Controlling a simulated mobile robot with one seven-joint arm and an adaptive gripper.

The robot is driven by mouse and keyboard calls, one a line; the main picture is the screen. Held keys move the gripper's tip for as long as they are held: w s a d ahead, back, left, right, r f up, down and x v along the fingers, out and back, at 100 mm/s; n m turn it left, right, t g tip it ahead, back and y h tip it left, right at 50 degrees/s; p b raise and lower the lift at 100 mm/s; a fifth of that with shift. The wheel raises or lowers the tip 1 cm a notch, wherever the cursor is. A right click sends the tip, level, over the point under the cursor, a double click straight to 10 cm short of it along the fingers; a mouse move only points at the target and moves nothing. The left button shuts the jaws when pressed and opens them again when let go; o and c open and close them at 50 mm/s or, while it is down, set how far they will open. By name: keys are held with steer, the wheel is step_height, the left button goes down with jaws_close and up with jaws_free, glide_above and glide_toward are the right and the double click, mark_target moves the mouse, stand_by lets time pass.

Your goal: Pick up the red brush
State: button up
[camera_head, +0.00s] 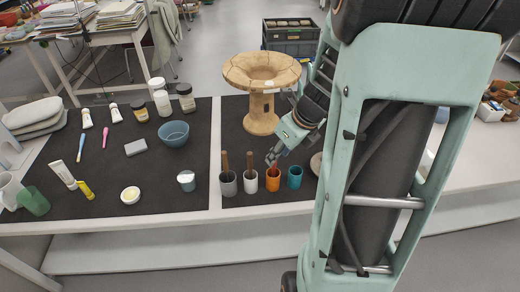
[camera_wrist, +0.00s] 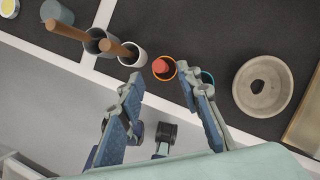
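An orange cup (camera_head: 272,184) stands on the dark mat in a row of small cups. A brush with a reddish handle stands in it; its round red end (camera_wrist: 161,66) shows from above in the wrist view. In that view the orange cup's rim (camera_wrist: 173,75) surrounds it. My gripper (camera_wrist: 165,92) is open and empty, its two fingers apart on either side and just short of the cup. In the head view my gripper (camera_head: 275,157) hangs above the orange cup. The brush's lower end is hidden inside the cup.
A grey cup (camera_head: 228,188) and a white cup (camera_head: 250,186) hold brown handles left of the orange cup. A teal cup (camera_head: 295,181) stands close on its right. A wooden stand (camera_head: 262,112) is behind. A round pale dish (camera_wrist: 263,100) lies right of the teal cup.

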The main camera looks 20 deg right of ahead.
mark_target(274, 170)
steer(key=x, duration=0.2)
steer(key=b+x, duration=0.1)
steer(key=x, duration=0.1)
steer(key=b+x, duration=0.1)
steer(key=x, duration=0.1)
steer(key=shift+d+f, duration=0.2)
steer(key=shift+f, duration=0.2)
jaws_close()
